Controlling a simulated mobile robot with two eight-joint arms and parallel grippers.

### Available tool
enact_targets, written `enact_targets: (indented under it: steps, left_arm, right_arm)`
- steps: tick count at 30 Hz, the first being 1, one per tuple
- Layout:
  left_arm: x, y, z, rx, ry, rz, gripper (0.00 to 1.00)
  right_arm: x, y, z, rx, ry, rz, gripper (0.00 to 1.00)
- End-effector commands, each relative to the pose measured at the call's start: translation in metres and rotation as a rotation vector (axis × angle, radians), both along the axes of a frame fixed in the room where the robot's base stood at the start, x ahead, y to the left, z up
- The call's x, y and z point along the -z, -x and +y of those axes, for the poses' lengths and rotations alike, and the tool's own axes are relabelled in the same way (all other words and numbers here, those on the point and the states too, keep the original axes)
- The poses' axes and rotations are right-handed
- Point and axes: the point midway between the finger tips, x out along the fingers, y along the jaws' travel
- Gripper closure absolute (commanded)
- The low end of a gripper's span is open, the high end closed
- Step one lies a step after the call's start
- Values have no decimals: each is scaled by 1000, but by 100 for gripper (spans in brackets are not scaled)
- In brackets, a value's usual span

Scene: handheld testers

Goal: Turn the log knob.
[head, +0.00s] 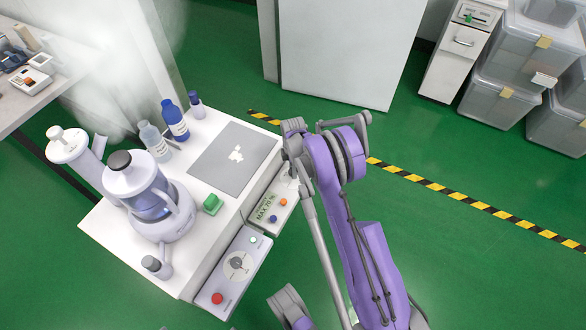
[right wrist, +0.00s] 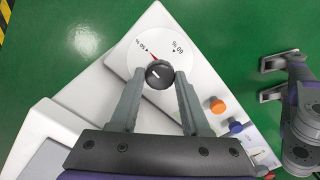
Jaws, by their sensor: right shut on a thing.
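The knob (right wrist: 157,74) is dark and round with a short white mark on top. It stands at a white dial (right wrist: 164,38) marked 50 % and 60 %, with a red pointer nearer the 50 %. No "log" label is legible. My right gripper (right wrist: 161,77) is shut on the knob, one grey finger on each side. In the head view my right gripper (head: 291,168) is over the far end of the white tester (head: 258,212) marked MAX 70 %, and hides the knob there. My left gripper cannot be made out.
An orange button (right wrist: 217,106) and a blue button (right wrist: 236,127) are beside the knob. A second tester (head: 232,272) has a dial and a red button (head: 217,298). A lidded jug (head: 135,185), bottles and a grey plate (head: 225,165) crowd the white bench top.

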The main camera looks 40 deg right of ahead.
Motion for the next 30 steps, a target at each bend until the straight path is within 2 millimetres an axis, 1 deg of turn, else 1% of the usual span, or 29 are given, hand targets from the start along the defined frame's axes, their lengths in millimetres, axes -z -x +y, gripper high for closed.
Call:
enact_targets:
  steps: [8, 30]
  left_arm:
    - [11, -1, 0, 0, 0, 3, 50]
    - [32, -5, 0, 0, 0, 8, 50]
  right_arm:
    - [1, 0, 0, 201, 0, 0, 100]
    - [0, 0, 0, 904, 1, -1, 100]
